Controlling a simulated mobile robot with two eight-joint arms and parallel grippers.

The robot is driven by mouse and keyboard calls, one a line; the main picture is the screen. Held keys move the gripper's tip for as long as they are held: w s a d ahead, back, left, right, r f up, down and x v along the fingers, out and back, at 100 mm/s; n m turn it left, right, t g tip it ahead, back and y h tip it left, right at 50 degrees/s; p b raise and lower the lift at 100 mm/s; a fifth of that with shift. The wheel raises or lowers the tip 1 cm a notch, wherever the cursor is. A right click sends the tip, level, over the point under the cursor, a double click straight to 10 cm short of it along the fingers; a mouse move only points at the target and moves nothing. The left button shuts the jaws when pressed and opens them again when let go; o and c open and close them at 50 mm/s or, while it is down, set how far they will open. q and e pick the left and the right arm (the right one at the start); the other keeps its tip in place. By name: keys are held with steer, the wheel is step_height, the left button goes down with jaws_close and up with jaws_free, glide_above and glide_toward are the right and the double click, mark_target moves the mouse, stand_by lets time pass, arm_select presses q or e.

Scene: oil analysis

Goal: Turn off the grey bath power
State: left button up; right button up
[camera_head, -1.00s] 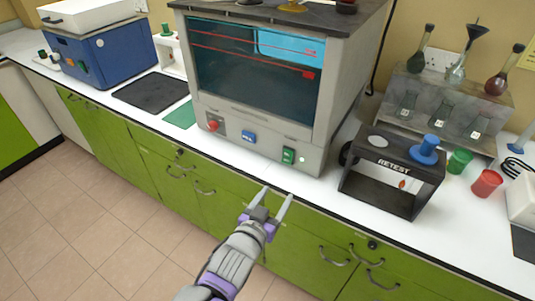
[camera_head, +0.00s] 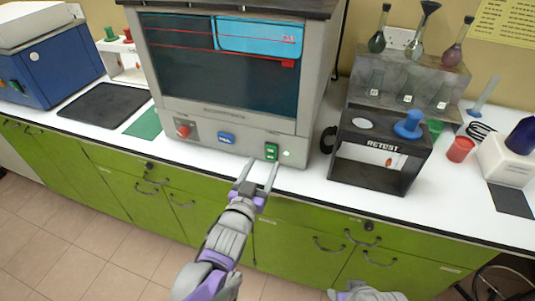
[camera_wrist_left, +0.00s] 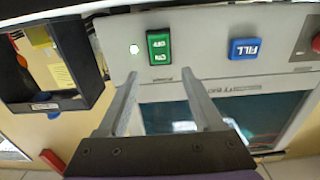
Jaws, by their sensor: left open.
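The grey bath (camera_head: 212,122) is a large grey cabinet with a dark window on the white counter. Its front panel carries a green rocker power switch (camera_head: 271,152), marked ON and OFF, which also shows in the left wrist view (camera_wrist_left: 158,47). A small white lamp (camera_head: 287,154) sits beside the switch. My left gripper (camera_head: 260,165) is open and empty, just in front of and below the switch. In the left wrist view its fingertips (camera_wrist_left: 158,76) lie either side of the switch's line, and I cannot tell whether they touch the panel. My right gripper is out of view.
The panel also has a blue FILL button (camera_head: 226,138) and a red knob (camera_head: 183,131). A black RETEST stand (camera_head: 377,161) stands close to the right. A blue box (camera_head: 50,72) and a black mat (camera_head: 104,104) are at left. Green cupboards (camera_head: 290,232) lie below the counter edge.

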mark_target(271, 149)
arm_select(q)
steer(key=x, duration=0.5)
steer(key=shift+w, duration=0.15)
jaws_close()
